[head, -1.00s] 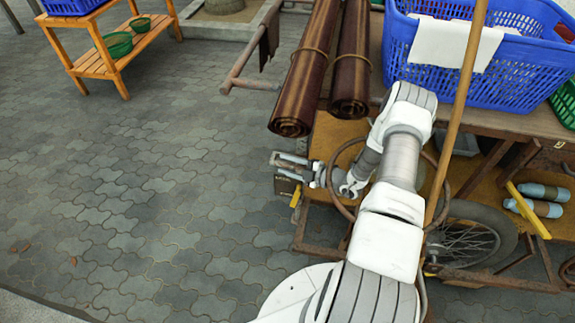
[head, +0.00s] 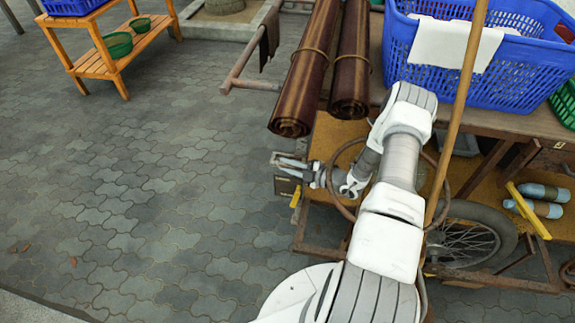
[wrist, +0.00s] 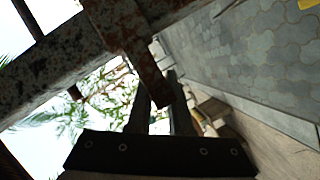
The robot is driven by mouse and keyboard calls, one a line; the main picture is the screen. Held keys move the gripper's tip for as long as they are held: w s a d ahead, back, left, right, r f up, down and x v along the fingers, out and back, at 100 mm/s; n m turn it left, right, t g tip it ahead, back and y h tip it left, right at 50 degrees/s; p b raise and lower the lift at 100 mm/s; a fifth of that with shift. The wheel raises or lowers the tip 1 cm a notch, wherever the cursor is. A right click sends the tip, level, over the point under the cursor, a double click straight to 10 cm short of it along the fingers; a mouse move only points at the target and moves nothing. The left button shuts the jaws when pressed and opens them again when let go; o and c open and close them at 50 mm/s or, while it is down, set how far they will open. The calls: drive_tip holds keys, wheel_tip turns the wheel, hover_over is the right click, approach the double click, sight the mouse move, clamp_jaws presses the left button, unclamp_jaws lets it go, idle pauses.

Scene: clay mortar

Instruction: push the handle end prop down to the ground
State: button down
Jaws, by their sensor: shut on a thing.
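My gripper (head: 284,162) is at the left side of the cart, low beside its wooden lower deck, and looks small in the head view. In the wrist view my gripper's dark fingers (wrist: 160,105) reach up to a rusty metal bar, which I take for the handle end prop (wrist: 150,75). The gripper is shut on the prop, though the contact itself is dark and partly hidden. The prop joins a wider rusty frame beam (wrist: 50,65) that crosses the upper left. In the head view I cannot make out the prop clearly; the cart's handle (head: 236,75) sticks out to the left.
Two brown rolled mats (head: 305,70) overhang the cart above my gripper. A blue basket (head: 455,60), a wooden pole (head: 458,100) and a wheel (head: 478,235) are to the right. A wooden rack (head: 100,65) stands far left. Open paving (head: 130,190) lies left of the cart.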

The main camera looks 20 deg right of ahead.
idle(0.7)
wheel_tip(320, 180, down, 6)
drive_tip(key=b, duration=0.4)
drive_tip(key=shift+f, duration=0.1)
drive_tip(key=c, duration=0.8)
unclamp_jaws()
drive_tip(key=shift+c, duration=0.2)
drive_tip(key=p+v, duration=0.3)
drive_tip(key=v, duration=1.4)
drive_tip(key=shift+s+d+p, duration=0.2)
drive_tip(key=shift+p, duration=0.2)
drive_tip(key=shift+w+a, duration=0.1)
drive_tip(key=shift+a, duration=0.05)
